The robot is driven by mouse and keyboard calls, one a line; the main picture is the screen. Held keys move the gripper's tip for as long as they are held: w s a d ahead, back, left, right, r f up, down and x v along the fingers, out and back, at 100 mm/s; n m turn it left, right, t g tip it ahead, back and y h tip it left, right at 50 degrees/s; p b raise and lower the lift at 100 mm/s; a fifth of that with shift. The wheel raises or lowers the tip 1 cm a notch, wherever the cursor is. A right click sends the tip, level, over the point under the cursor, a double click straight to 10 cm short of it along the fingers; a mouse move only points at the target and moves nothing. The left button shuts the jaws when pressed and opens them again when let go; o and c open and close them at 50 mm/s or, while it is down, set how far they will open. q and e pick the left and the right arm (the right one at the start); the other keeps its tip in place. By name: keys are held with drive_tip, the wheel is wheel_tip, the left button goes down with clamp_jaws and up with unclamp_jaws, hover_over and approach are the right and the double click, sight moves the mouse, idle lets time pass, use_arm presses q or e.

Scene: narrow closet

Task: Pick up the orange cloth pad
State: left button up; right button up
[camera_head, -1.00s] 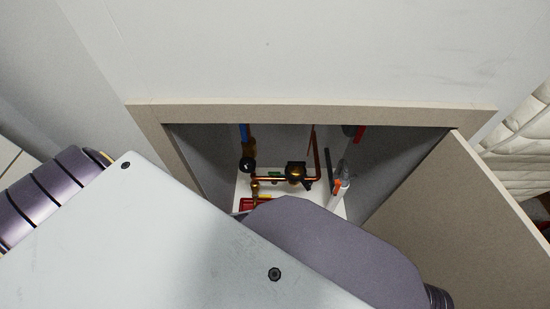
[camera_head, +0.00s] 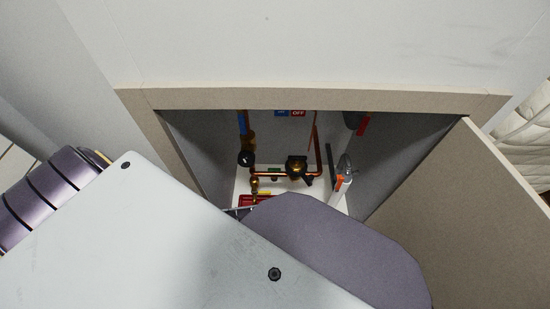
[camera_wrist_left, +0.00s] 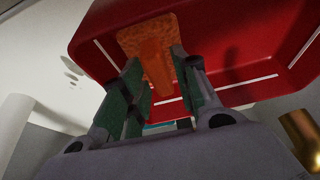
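The orange cloth pad (camera_wrist_left: 150,38) lies in a red tray (camera_wrist_left: 232,40) in the left wrist view, with a raised ridge along its middle. My left gripper (camera_wrist_left: 157,60) is open. Its two green-padded fingers stand apart, one on each side of the ridge; I cannot tell whether they touch the pad. In the head view a part of the red tray (camera_head: 250,199) shows inside the cabinet. My own arm hides the pad and most of the left gripper there. My right gripper is in neither view.
The cabinet opening has a beige frame (camera_head: 310,98) and an open door (camera_head: 465,225) at right. Copper pipes with a valve (camera_head: 296,167) stand above and behind the tray. A white and orange bottle-like item (camera_head: 340,186) stands right of it. A brass fitting (camera_wrist_left: 300,135) is near the gripper's right.

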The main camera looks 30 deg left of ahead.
use_arm(q)
drive_tip(key=shift+f, duration=0.1)
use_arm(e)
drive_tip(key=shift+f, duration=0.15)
use_arm(q)
clamp_jaws()
drive_tip(key=shift+r, duration=0.2)
idle(0.4)
